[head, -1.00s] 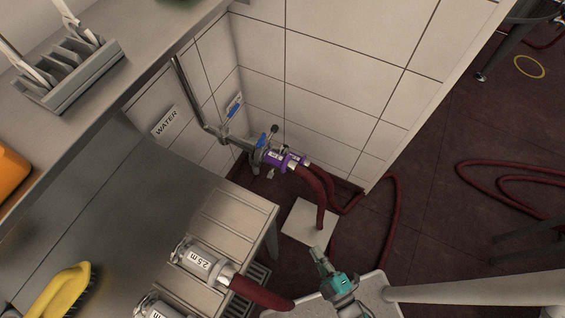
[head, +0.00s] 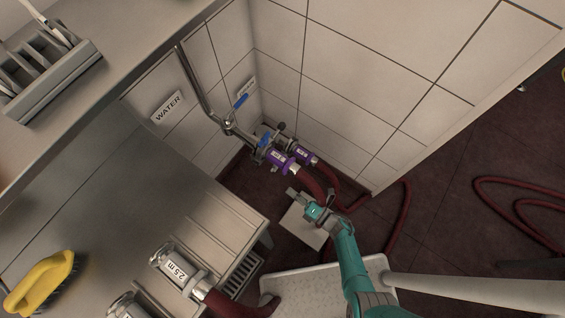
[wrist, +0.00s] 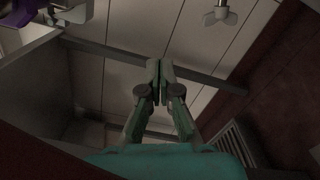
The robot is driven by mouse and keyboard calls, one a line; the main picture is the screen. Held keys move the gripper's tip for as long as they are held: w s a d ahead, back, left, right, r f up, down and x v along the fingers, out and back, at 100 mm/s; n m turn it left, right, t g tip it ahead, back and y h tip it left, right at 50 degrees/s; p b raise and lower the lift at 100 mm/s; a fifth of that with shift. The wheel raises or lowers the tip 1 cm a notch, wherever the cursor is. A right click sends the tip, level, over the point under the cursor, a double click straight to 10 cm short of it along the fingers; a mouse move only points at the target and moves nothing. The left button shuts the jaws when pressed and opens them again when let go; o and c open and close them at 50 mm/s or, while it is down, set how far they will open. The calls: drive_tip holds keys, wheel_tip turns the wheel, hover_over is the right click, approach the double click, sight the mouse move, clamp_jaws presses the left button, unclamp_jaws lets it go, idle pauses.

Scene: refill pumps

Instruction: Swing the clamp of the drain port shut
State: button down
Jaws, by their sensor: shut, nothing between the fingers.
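Two hose ends with purple collars meet pipe fittings low in the wall corner: a front one (head: 281,161) and one behind it (head: 304,154). Metal clamp parts (head: 259,153) show by the front collar, near a blue lever. I cannot tell which port is the drain or how its clamp is swung. In the wrist view, a pale wing nut (wrist: 221,16) hangs at the top and a purple collar (wrist: 32,10) shows at top left. My gripper (head: 291,192) is shut and empty, just below and right of the front collar; its fingertips (wrist: 160,66) are together, apart from the wing nut.
Red hoses (head: 402,220) run over the floor. A steel counter (head: 130,190) with a yellow brush (head: 42,282) stands at left. A floor grate shows beside it.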

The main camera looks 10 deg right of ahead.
drive_tip(key=w+a+r, duration=0.1)
drive_tip(key=w+a, duration=0.3)
drive_tip(key=w, duration=0.6)
drive_tip(key=shift+w+a+r, duration=0.25)
drive_tip(key=shift+a+r, duration=0.05)
drive_tip(key=shift+d, duration=0.1)
idle(0.4)
